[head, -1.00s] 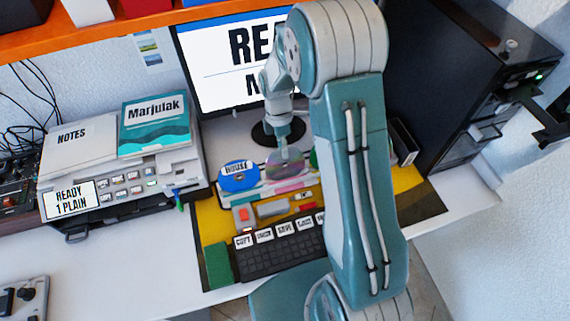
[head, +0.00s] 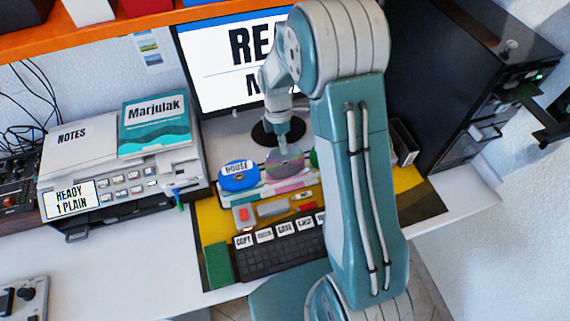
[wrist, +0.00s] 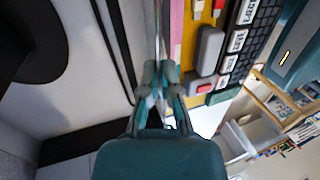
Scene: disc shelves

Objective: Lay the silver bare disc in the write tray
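The silver disc (head: 287,165) shows a rainbow sheen and stands among other discs on the rack behind the keyboard. My gripper (head: 283,145) comes down on its upper edge. In the wrist view my gripper (wrist: 159,88) has its fingers close together on a thin edge, the silver disc (wrist: 158,38) seen nearly edge-on. Whether the disc is clear of the rack is hard to tell. A dark tray-like part (head: 545,118) juts from the black tower (head: 455,75) at the right; no label confirms it as the write tray.
A blue disc marked HOUSE (head: 239,175) stands just left of the silver one. My arm hides the rack's right side. A keyboard (head: 280,248) lies in front, a monitor (head: 225,65) behind. A printer-like unit (head: 125,195) reads READY 1 PLAIN.

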